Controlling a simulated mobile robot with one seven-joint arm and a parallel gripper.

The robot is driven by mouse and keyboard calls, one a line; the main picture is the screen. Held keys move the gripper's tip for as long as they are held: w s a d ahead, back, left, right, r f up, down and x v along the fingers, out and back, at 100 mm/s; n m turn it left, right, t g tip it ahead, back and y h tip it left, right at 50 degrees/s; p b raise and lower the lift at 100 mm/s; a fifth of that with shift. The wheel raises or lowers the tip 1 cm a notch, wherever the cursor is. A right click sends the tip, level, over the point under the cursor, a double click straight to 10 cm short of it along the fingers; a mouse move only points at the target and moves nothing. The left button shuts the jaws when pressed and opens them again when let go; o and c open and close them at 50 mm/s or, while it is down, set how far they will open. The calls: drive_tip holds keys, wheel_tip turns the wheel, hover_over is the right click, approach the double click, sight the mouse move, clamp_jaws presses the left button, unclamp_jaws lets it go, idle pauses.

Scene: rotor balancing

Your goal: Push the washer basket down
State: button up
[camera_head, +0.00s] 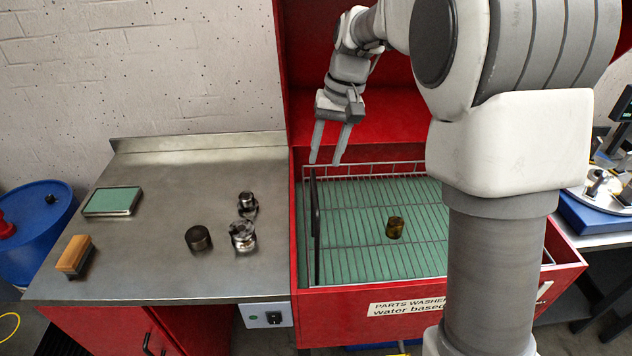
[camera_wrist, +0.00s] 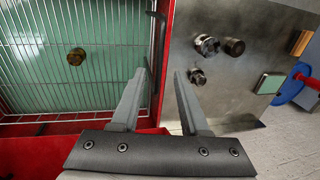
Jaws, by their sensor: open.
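The washer basket (camera_head: 350,262) is a wire grid inside the red parts washer, over green liquid or lining. It also shows in the wrist view (camera_wrist: 30,42). A dark bronze cylindrical part (camera_head: 395,228) stands on the grid, and it shows in the wrist view (camera_wrist: 76,57). A dark upright bar or handle (camera_head: 315,230) rises at the basket's left side. My gripper (camera_head: 327,160) is open and empty, pointing down above the back left corner of the basket. In the wrist view its fingers (camera_wrist: 158,75) are spread over the washer's edge. My arm hides the basket's right part.
A steel bench (camera_head: 150,270) to the left holds several dark and shiny metal parts (camera_head: 243,235), a green-topped tray (camera_head: 112,201) and a wooden brush (camera_head: 74,255). The red washer wall (camera_head: 360,130) rises behind. A blue drum (camera_head: 35,235) stands far left.

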sight(316, 191)
drive_tip(key=f, duration=0.2)
drive_tip(key=a+f, duration=0.1)
drive_tip(key=f, duration=0.5)
drive_tip(key=shift+a+f, duration=0.1)
drive_tip(key=shift+a, duration=0.25)
clamp_jaws()
idle(1.0)
